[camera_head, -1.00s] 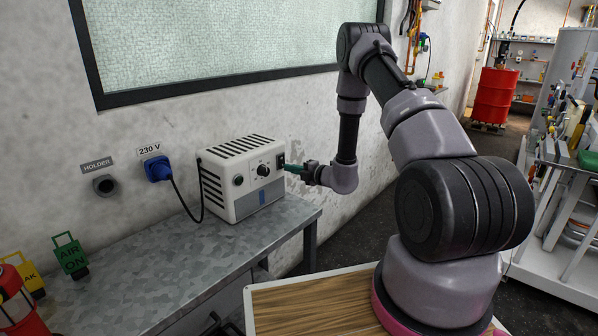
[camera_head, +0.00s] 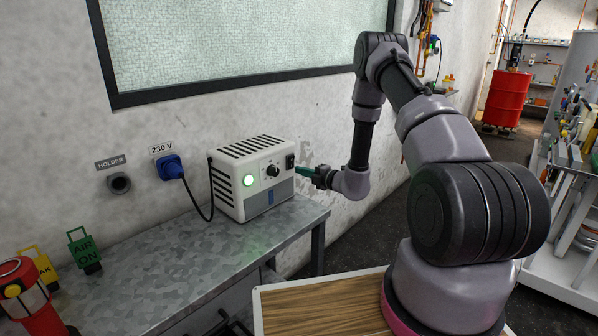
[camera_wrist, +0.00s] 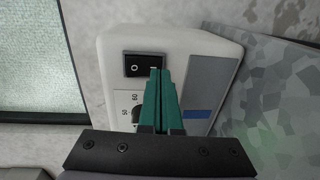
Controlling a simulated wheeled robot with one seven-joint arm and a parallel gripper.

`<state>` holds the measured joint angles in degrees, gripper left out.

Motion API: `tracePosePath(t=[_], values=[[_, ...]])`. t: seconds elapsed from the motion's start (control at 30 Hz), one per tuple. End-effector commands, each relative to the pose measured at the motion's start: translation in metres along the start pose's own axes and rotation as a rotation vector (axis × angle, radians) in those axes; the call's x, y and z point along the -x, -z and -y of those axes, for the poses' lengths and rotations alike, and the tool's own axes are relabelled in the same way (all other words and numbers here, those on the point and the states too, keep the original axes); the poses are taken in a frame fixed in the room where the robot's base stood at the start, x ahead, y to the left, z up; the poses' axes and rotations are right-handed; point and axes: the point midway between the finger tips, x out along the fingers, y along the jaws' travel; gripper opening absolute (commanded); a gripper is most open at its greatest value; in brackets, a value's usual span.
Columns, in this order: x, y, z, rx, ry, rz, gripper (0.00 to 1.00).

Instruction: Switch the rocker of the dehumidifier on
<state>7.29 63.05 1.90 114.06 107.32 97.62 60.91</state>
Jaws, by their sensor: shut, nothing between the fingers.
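The dehumidifier (camera_head: 240,205) is a pale box with a slotted top. It stands on the metal bench (camera_head: 190,262), and its front lamp (camera_head: 249,180) glows green. Its black rocker (camera_head: 290,162) is at the upper right of the front; in the wrist view the rocker (camera_wrist: 139,64) shows a white O mark. A black knob (camera_head: 273,171) sits beside it, partly hidden by my fingers in the wrist view. My gripper (camera_head: 297,171) has green fingers, shut and empty. In the wrist view its fingertips (camera_wrist: 160,71) overlap the rocker's edge; I cannot tell whether they touch it.
A blue 230 V plug (camera_head: 172,168) with a black cable is in the wall at the left, near an empty round holder (camera_head: 119,183). Green and yellow tags and a red lantern-like object (camera_head: 30,295) are at the far left. The bench's middle is clear.

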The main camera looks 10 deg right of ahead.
Motion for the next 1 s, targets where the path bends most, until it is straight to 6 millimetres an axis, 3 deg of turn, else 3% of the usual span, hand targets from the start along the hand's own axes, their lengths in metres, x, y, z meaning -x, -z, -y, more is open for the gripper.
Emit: tracePosePath(t=[0.1,0.3,0.5,0.7,1.0], values=[[0.015,-0.009,0.005,-0.002,0.001,0.002,0.0],[0.063,-0.007,0.017,-0.004,0.002,0.001,0.0],[0.096,-0.007,0.025,-0.003,0.001,0.001,0.0],[0.109,-0.006,0.028,0.0,0.001,-0.002,0.0],[0.11,-0.006,0.028,0.001,0.0,-0.003,0.0]])
